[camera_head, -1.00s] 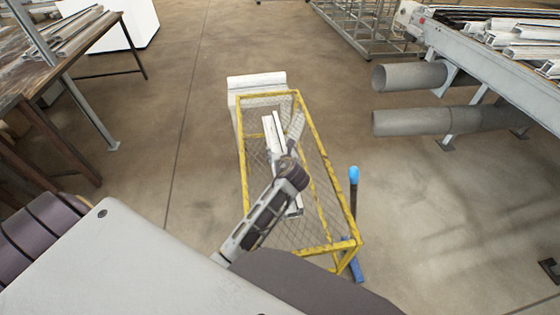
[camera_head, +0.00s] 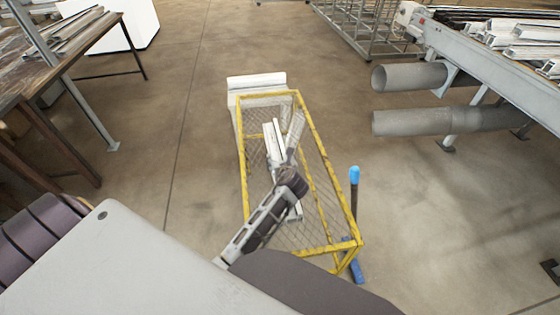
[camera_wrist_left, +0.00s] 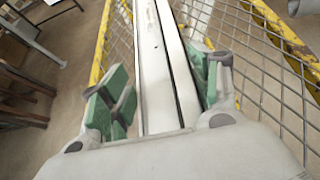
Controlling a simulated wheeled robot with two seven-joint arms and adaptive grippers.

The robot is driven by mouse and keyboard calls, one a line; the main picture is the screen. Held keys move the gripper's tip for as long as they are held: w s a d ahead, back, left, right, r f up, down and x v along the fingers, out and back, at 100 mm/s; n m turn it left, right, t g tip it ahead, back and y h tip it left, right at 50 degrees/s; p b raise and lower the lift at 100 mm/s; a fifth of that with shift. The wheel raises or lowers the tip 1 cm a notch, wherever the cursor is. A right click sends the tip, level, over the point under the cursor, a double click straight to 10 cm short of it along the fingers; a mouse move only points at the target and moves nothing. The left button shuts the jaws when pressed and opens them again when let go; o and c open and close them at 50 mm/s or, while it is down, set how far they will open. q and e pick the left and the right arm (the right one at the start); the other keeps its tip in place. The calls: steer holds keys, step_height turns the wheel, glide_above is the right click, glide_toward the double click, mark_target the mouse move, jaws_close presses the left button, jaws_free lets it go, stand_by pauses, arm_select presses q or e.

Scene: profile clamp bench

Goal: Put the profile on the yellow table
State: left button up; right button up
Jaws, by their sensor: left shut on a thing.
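The profile (camera_head: 274,143) is a long, pale, straight bar. In the head view it lies lengthwise above the mesh top of the yellow table (camera_head: 319,135), partly hidden by my left arm. My left gripper (camera_wrist_left: 160,76) is shut on the profile, which runs between its green-padded fingers in the left wrist view (camera_wrist_left: 157,45). In the head view my left gripper (camera_head: 291,158) is over the table's middle. I cannot tell whether the profile touches the mesh. My right gripper is out of view.
A white block (camera_head: 257,82) stands at the table's far end. A dark post with a blue tip (camera_head: 354,176) stands at its right side. Grey pipes (camera_head: 412,121) on a rack are at the right, a wooden bench (camera_head: 60,60) at the left. Open floor lies between.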

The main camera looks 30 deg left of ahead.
arm_select(q)
steer(key=o, duration=1.5)
